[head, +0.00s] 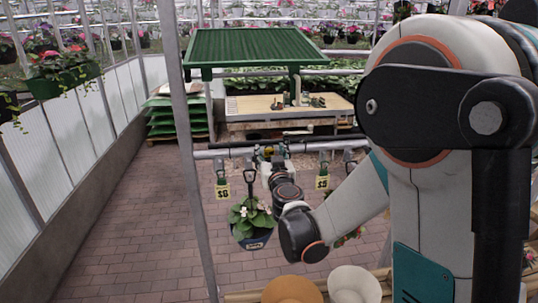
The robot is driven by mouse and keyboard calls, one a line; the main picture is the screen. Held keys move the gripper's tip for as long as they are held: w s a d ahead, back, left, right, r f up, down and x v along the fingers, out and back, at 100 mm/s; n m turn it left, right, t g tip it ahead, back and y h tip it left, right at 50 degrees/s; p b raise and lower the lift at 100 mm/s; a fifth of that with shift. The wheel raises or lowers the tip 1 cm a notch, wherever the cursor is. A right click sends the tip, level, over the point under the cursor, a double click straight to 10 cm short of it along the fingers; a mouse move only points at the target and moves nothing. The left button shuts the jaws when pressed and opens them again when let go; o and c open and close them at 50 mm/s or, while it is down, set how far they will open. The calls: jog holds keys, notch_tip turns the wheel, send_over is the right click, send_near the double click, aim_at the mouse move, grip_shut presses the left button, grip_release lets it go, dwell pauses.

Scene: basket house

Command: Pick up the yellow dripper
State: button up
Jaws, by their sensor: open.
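My gripper (270,158) is at the far end of my arm, at the metal rail in the middle of the head view. It is small here, and its jaws are open. I cannot clearly make out a yellow dripper. A dripper near my gripper may be hidden by my wrist. I see nothing held in the jaws.
The rail (225,153) meets a grey post (187,140). Tan and cream round items (353,284) sit below. The brick aisle at left is clear.

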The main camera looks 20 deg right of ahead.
jog(key=w, duration=0.2)
jog(key=shift+w+d, duration=0.2)
jog(key=shift+w, duration=0.1)
jog(key=shift+s, duration=0.1)
jog(key=shift+c, duration=0.6)
jog(key=c, duration=0.7)
